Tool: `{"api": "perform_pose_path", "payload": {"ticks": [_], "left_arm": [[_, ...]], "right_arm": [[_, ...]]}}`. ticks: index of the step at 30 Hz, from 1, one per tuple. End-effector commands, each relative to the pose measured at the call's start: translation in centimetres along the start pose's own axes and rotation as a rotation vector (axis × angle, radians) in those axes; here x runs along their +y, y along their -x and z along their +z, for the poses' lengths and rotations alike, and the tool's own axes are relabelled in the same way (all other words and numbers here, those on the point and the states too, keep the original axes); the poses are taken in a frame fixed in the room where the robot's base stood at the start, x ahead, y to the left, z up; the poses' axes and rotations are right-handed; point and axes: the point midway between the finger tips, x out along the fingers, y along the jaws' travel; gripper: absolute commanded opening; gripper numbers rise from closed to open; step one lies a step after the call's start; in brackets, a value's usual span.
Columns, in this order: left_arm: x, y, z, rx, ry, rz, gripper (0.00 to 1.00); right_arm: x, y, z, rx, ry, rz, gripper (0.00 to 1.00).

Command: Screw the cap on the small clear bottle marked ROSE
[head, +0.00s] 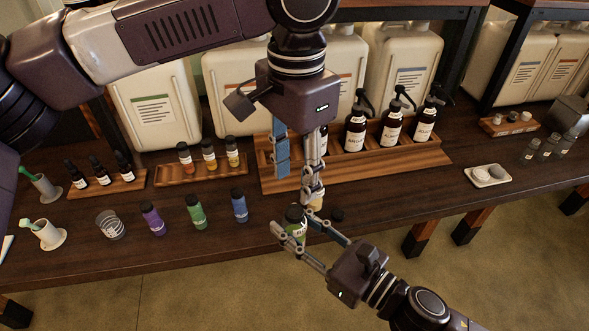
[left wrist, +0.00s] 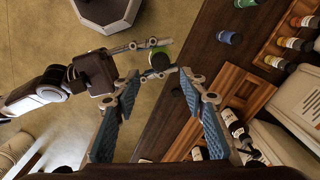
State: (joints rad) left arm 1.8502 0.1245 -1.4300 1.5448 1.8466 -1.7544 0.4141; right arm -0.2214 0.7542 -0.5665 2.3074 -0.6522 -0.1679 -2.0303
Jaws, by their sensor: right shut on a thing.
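The bottle also shows in the left wrist view (left wrist: 159,49). My left gripper (head: 298,187) points down just above this bottle, its fingers apart; it is open and empty in the left wrist view (left wrist: 160,78). A small black cap (head: 337,214) lies on the table right of the bottle. A pale, amber-tinted item (head: 315,198) is partly hidden behind my left finger.
Purple (head: 153,219), green (head: 196,211) and blue (head: 239,206) bottles stand to the left. Behind is a wooden tray (head: 400,165) with brown pump bottles. Small clear bottles (head: 547,148) and a white dish (head: 487,176) are at right. The table between is clear.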

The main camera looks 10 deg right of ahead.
Motion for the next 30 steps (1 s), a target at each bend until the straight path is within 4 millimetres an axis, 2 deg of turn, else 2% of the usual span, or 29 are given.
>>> {"api": "perform_pose_path", "payload": {"ticks": [3,9,23,26,30], "left_arm": [[-0.1,0.2,0.0,0.003,0.163,-0.001,0.39],[-0.1,0.3,0.0,0.003,0.318,0.002,0.39],[-0.1,0.1,0.0,0.003,0.345,0.002,0.39],[-0.1,-0.7,0.0,0.002,0.344,0.003,0.39],[-0.1,-2.7,0.1,0.001,0.343,0.002,0.39]], "right_arm": [[0.0,0.0,0.1,-0.001,0.000,0.000,0.00],[0.0,0.0,0.1,-0.001,0.000,0.000,0.00],[0.0,0.0,0.1,-0.001,0.000,0.000,0.00],[0.0,0.0,0.0,-0.001,0.000,0.000,0.00],[0.0,0.0,0.1,-0.001,0.000,0.000,0.00]]}}
